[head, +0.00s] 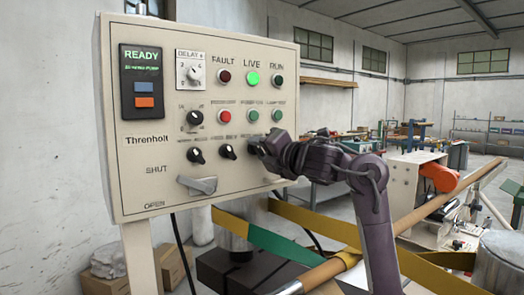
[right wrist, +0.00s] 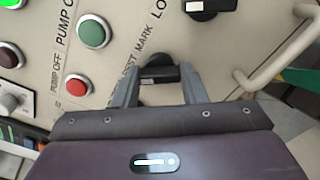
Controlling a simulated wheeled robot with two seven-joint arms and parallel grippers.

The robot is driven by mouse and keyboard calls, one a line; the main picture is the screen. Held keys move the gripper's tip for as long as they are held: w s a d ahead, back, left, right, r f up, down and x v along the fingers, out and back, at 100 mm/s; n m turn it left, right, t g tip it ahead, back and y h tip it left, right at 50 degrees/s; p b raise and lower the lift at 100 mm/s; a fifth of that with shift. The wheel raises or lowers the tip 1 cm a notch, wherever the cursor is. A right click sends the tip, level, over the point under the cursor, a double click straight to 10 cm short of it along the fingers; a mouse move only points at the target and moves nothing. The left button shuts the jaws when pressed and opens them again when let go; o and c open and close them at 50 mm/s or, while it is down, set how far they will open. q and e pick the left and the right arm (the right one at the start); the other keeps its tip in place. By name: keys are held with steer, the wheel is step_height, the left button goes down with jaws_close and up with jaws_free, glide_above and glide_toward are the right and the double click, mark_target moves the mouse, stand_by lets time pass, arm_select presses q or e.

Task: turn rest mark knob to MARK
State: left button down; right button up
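The rest mark knob (right wrist: 158,74) is a black bar knob beside the printed word MARK in the right wrist view. Its bar lies across the picture, with a pale mark near its left end. My right gripper (right wrist: 160,70) has one grey finger at each end of the knob, and no clear gap shows. In the head view my right gripper (head: 262,148) is at the right part of the panel's lower knob row and hides most of that knob. My left gripper is not in view.
The control panel (head: 130,190) carries a READY display (head: 142,80), a red button (head: 224,117), green buttons and a grey lever (head: 198,185). Another black knob (right wrist: 207,8) is close above the gripped one in the wrist view. A pale handle (right wrist: 262,78) stands to the right there.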

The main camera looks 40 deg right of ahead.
steer(key=c, duration=0.3)
steer(key=shift+c, duration=0.2)
steer(key=m, duration=0.6)
steer(key=shift+m+p, duration=0.3)
steer(key=m, duration=0.3)
steer(key=shift+p, duration=0.3)
steer(key=shift+m+p, duration=0.35)
steer(key=shift+m, duration=1.85)
steer(key=shift+f, duration=0.1)
steer(key=o, duration=1)
